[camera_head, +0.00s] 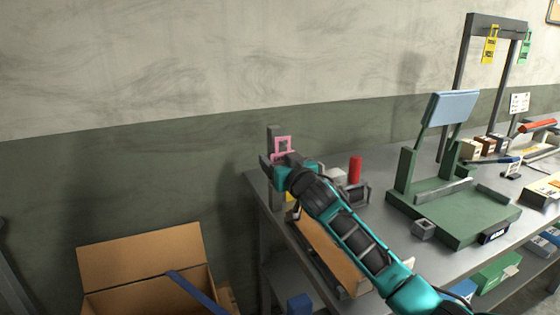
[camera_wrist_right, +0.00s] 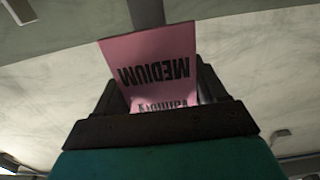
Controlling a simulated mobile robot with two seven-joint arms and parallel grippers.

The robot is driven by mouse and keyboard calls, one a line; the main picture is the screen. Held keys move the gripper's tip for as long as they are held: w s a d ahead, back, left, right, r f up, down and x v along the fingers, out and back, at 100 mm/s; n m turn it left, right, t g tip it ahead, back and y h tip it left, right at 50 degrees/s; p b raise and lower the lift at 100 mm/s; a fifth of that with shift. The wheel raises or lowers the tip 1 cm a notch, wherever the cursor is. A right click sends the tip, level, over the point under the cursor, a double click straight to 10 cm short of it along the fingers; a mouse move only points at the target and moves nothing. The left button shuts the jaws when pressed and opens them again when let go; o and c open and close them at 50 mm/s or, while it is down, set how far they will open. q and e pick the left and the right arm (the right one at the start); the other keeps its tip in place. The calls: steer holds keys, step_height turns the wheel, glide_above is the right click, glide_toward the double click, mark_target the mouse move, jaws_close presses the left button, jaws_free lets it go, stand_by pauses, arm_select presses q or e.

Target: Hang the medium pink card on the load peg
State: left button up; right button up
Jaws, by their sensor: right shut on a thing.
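The medium pink card (camera_head: 283,142) is held up by my right gripper (camera_head: 279,163) at the left end of the workbench. It has a square opening in its upper part. In the right wrist view the pink card (camera_wrist_right: 160,65) stands between the fingers, with MEDIUM printed upside down on it. A dark upright post (camera_head: 272,137) stands just behind and left of the card; I cannot tell whether they touch. No peg can be made out clearly there. A dark bar (camera_wrist_right: 146,12) shows beyond the card in the wrist view. My left gripper is not in view.
A red cylinder (camera_head: 355,169) stands right of my gripper. A green stand (camera_head: 450,211) with a blue-grey panel fills the bench's middle. A yellow card (camera_head: 490,45) and a green card (camera_head: 526,47) hang from a dark frame behind. An open cardboard box (camera_head: 142,258) is at lower left.

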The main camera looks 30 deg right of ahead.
steer(key=o, duration=1.1)
steer(key=s, duration=1.3)
steer(key=shift+a, duration=0.35)
